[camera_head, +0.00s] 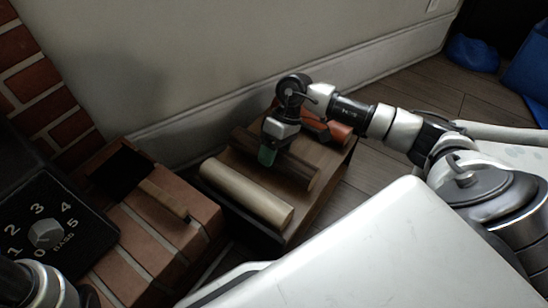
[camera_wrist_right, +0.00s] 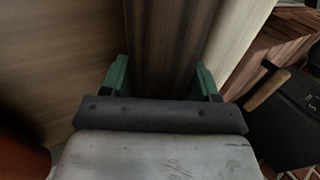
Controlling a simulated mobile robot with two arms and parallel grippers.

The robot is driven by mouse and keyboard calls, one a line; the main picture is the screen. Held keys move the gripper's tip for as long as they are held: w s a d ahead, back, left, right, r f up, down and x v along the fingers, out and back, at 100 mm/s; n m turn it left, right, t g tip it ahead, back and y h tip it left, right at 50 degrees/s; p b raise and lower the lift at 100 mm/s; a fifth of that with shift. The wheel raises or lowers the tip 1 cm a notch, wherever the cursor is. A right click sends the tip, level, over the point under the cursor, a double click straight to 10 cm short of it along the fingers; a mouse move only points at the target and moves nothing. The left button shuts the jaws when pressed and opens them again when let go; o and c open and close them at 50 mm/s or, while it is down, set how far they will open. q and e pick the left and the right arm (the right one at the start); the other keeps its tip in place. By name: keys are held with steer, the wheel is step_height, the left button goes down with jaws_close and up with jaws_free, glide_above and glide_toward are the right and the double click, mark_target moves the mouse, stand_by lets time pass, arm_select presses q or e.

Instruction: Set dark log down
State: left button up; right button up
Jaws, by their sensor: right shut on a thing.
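The dark log (camera_head: 298,168) is at the wooden box (camera_head: 318,204), between a pale log (camera_head: 247,193) and a reddish log (camera_head: 334,130). My right gripper (camera_head: 270,152) is over the dark log with its green fingers down on either side, shut on it. In the right wrist view the dark log (camera_wrist_right: 165,40) runs between the two green fingers, and the pale log (camera_wrist_right: 236,38) lies to its right. I cannot tell whether the dark log touches the box top. Part of my left arm shows at bottom left; its gripper is out of view.
A brick ledge (camera_head: 150,250) with a wooden-handled tool (camera_head: 163,198) stands left of the box. A black panel with a numbered dial (camera_head: 45,234) is further left. The wall runs close behind the box. Blue objects (camera_head: 472,53) lie at far right.

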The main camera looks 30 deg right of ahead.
steer(key=shift+f, duration=0.65)
steer(key=shift+r, duration=0.1)
steer(key=o, duration=0.9)
steer(key=shift+o, duration=0.2)
